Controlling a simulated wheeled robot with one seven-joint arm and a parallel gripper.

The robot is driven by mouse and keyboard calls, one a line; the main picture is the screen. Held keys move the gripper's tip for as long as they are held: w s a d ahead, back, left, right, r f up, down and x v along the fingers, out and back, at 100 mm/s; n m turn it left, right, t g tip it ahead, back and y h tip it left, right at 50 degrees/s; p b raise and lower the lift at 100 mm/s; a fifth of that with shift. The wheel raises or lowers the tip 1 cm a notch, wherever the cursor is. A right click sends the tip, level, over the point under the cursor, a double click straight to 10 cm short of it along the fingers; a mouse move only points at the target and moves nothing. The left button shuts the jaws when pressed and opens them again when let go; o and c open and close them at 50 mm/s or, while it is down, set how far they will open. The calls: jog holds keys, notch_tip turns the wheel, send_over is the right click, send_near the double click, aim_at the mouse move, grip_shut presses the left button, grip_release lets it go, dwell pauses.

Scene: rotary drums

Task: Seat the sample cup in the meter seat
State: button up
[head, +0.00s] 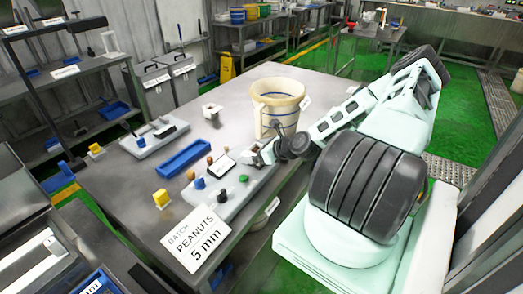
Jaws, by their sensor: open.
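My gripper (254,157) is low over the table at the right edge of a light grey panel (231,201), with its jaws open and nothing visible between them. The panel carries a small white display plate (222,165), a blue cylindrical piece (199,184), a black knob (222,195), a green knob (244,178) and small brown pieces (190,175). A white block with a dark opening (211,111) stands farther back. I cannot tell which small piece is the sample cup or which recess is the meter seat.
A cream bucket (276,112) stands close behind my gripper. A blue tray (185,158), a flat white device (154,138), a yellow piece (161,198) and a peanuts sign (196,239) are on the grey table (119,187). The table's left front is mostly bare.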

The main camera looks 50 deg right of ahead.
jog(key=v, duration=1.7)
jog(key=shift+p, duration=0.35)
jog(key=shift+s+r, duration=0.1)
jog(key=shift+r, duration=0.05)
jog(key=w+a+n+g+b, duration=0.2)
jog(key=w+a+n+g, duration=0.25)
jog(key=a+n, duration=0.7)
jog(key=w+a+n+g+b, duration=0.25)
jog(key=a+n+g, duration=0.35)
jog(key=a+n, duration=0.55)
jog(key=s+a+r+n+g+b, duration=0.1)
jog(key=s+a+r+n, duration=0.4)
jog(key=a+n, duration=0.5)
jog(key=s+a+r+n+g, duration=0.1)
jog(key=s+a+r+n, duration=0.4)
jog(key=s+a+n, duration=0.4)
jog(key=shift+s+a+n+b, duration=0.2)
jog(key=shift+a+n+b, duration=0.2)
jog(key=shift+a, duration=0.5)
